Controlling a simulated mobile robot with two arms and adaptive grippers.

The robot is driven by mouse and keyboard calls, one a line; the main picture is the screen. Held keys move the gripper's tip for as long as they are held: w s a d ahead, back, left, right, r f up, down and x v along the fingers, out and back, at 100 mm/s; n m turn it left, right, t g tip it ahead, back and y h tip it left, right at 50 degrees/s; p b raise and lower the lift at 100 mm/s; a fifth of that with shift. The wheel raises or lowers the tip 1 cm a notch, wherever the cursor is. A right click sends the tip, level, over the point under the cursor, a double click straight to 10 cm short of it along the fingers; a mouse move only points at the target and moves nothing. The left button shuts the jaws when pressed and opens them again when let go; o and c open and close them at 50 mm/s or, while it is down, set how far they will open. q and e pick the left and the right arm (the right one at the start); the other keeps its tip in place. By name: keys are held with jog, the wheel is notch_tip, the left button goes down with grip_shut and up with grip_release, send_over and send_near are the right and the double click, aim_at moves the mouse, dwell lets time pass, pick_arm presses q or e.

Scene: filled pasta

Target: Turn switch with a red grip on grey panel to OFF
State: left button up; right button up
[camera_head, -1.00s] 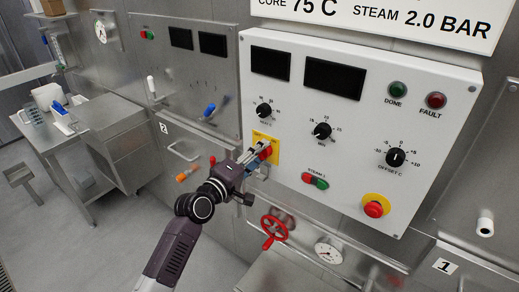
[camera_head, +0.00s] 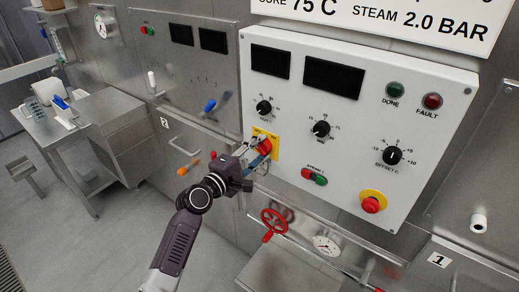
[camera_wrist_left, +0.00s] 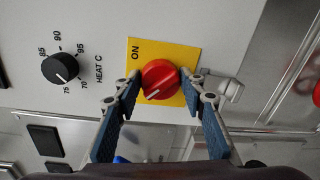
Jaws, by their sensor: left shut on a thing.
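The switch has a round red grip (camera_head: 264,146) on a yellow plate (camera_head: 258,131) at the lower left of the grey panel (camera_head: 430,110). In the left wrist view, the red grip (camera_wrist_left: 160,75) sits between my two fingertips, on a yellow plate (camera_wrist_left: 182,48) that reads ON. A white line on the grip points to the lower left of that view, away from the ON word. No OFF word is readable. My left gripper (camera_head: 256,148) is shut on the grip, and it also shows in the wrist view (camera_wrist_left: 160,82). My right gripper is out of view.
A black HEAT C knob (camera_wrist_left: 60,68) is beside the plate. A red and green button pair (camera_head: 314,176), a red emergency button (camera_head: 371,204) and a red valve wheel (camera_head: 273,225) are right of or below the gripper.

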pick_arm(q)
jog(key=o, duration=1.2)
jog(key=shift+c, duration=0.2)
jog(key=v, duration=1.2)
